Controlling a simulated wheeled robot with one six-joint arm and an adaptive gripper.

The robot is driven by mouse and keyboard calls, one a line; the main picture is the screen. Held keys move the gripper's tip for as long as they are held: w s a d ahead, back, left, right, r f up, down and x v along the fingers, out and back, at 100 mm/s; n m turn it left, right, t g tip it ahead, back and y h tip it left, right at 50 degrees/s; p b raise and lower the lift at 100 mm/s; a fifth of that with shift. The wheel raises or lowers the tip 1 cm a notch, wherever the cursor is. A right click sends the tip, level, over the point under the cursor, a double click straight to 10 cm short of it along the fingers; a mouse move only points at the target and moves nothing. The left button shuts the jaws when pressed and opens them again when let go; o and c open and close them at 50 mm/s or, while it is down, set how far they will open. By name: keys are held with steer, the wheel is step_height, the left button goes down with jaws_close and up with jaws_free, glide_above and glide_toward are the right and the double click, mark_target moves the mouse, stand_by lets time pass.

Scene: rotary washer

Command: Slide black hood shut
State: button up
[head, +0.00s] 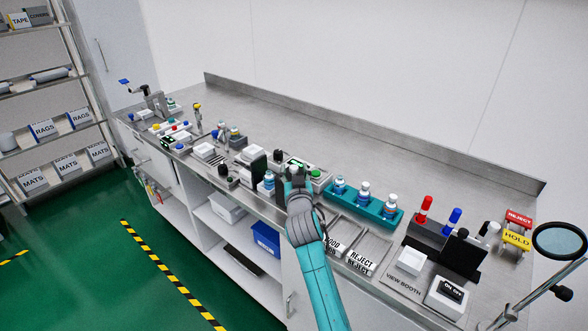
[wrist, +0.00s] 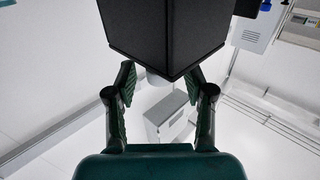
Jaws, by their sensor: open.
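The black hood (wrist: 165,35) fills the top centre of the wrist view, a dark box with its lower corner toward my gripper. My gripper (wrist: 160,80) is open, one finger on each side of the hood's lower corner; whether they touch it I cannot tell. A white round part (wrist: 157,79) shows just below the hood between the fingers. In the head view my gripper (head: 296,178) is over the bench's front part, and a black upright block (head: 254,161), which looks like the hood, stands just left of it. My arm hides part of the bench there.
A teal rack (head: 362,210) with several bottles stands right of my gripper. REJECT trays (head: 362,262) lie nearer the front edge. The view booth's black panel (head: 462,254) is further right. Small devices crowd the bench to the left. The bench's back strip is clear.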

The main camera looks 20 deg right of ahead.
steer(key=shift+w+d, duration=0.1)
steer(key=shift+w, duration=0.6)
